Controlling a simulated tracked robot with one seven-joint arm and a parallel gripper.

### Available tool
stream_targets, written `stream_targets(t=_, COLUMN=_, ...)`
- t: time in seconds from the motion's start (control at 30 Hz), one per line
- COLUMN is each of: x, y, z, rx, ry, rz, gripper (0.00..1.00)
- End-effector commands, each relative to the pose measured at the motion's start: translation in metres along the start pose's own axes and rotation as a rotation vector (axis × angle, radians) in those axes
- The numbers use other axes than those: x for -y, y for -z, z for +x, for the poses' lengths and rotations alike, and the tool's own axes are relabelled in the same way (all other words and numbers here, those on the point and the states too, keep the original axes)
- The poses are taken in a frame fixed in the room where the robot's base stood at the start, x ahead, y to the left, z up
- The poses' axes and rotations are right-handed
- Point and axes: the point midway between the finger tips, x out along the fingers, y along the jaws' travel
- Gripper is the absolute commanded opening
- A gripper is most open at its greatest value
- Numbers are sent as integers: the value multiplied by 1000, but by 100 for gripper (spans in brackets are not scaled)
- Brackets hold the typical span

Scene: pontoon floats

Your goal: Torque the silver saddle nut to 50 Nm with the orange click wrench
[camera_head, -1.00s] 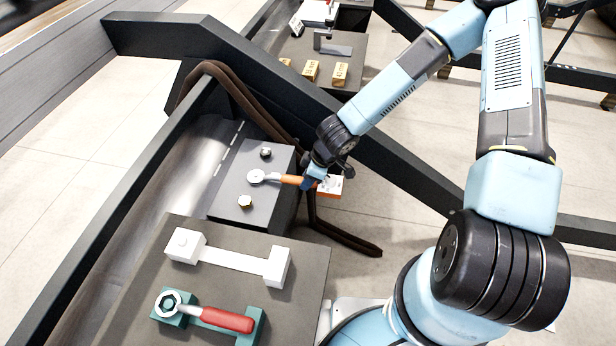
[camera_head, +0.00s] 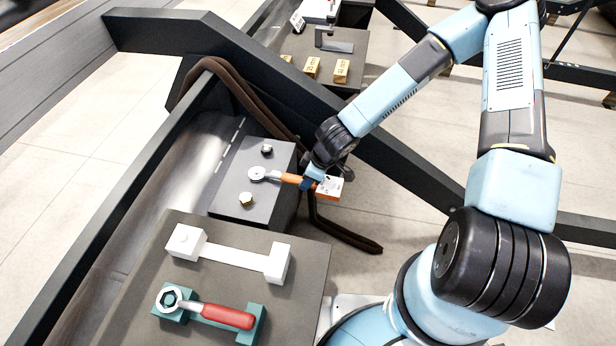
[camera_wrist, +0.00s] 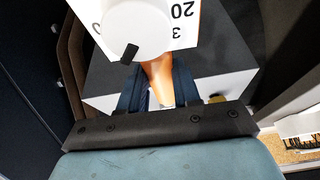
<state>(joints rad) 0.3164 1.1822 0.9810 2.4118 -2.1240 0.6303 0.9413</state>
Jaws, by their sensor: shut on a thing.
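My gripper (camera_head: 312,180) is shut on the handle of the orange click wrench (camera_head: 291,179). In the wrist view my gripper (camera_wrist: 158,92) has a finger on each side of the orange handle (camera_wrist: 157,75). The wrench's round silver head is over the grey block (camera_head: 229,190), between two nuts. I cannot tell whether it touches the block or has a nut beneath it. The silver nut (camera_head: 267,148) stands beyond the head, the brass nut (camera_head: 246,199) on the near side. A white dial card (camera_wrist: 140,30) with "20" and a dark pointer covers the upper wrist view.
A near bench (camera_head: 140,320) holds a white cradle (camera_head: 232,258), empty, and a teal cradle (camera_head: 255,322) with a red-handled wrench (camera_head: 226,317). Dark beams (camera_head: 235,50) and a brown hose (camera_head: 245,92) run behind the block. Wooden blocks (camera_head: 312,67) lie on a far plate.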

Motion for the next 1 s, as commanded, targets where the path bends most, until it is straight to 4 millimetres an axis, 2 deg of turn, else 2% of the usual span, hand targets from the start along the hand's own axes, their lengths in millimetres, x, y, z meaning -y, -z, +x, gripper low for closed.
stream_targets(t=0.67, x=5, y=1, z=0, rx=-3, ry=-12, rz=28, gripper=0)
stream_targets(t=1.0, x=14, y=1, z=0, rx=-2, ry=-26, rz=69, gripper=0)
